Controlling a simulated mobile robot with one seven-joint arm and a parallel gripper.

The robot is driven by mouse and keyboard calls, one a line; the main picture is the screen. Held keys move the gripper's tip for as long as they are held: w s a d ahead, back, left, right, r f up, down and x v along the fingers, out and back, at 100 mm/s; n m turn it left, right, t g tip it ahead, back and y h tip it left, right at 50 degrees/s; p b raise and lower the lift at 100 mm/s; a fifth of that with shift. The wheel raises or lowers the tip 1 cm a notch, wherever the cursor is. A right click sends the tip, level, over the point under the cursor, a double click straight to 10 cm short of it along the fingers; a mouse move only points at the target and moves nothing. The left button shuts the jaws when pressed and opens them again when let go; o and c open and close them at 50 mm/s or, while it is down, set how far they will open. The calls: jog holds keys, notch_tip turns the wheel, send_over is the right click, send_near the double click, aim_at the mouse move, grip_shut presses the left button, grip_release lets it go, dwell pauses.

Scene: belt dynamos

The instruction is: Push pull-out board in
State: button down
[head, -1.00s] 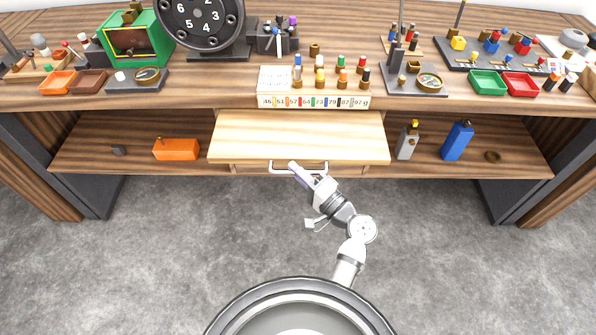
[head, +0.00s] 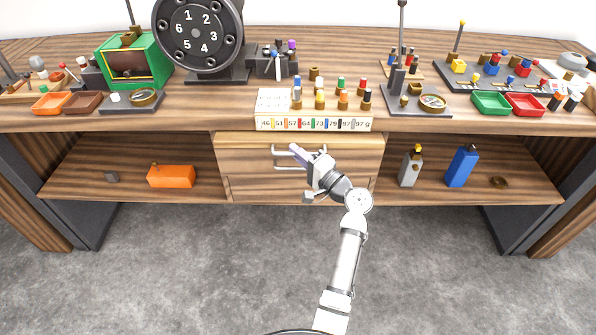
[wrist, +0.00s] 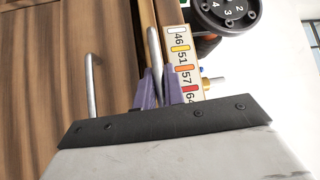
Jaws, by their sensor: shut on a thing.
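The pull-out board (head: 355,144) shows only as a light wood front under the table edge, above a drawer (head: 250,185). Its flat top no longer shows in the head view. My gripper (head: 298,151) is at the board's upper metal handle (head: 281,148). In the wrist view, the purple fingers of my gripper (wrist: 160,88) are shut around the handle bar (wrist: 154,50). The fingers hide part of the bar. The drawer has its own handle (head: 284,168) just below, apart from the fingers; it also shows in the wrist view (wrist: 91,85).
A numbered rack (head: 314,124) with several coloured pegs stands on the table above the board. The lower shelf holds an orange box (head: 171,177) at left and grey (head: 410,168) and blue (head: 461,167) bottles at right. The floor in front is clear.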

jog(key=shift+w+d, duration=0.1)
jog(key=shift+w, duration=0.2)
jog(key=c, duration=1.5)
grip_release()
jog(key=shift+s, duration=0.1)
jog(key=b+v, duration=0.3)
jog(key=v, duration=1)
jog(key=shift+s+d, duration=0.2)
jog(key=shift+s, duration=0.05)
jog(key=shift+f, duration=0.1)
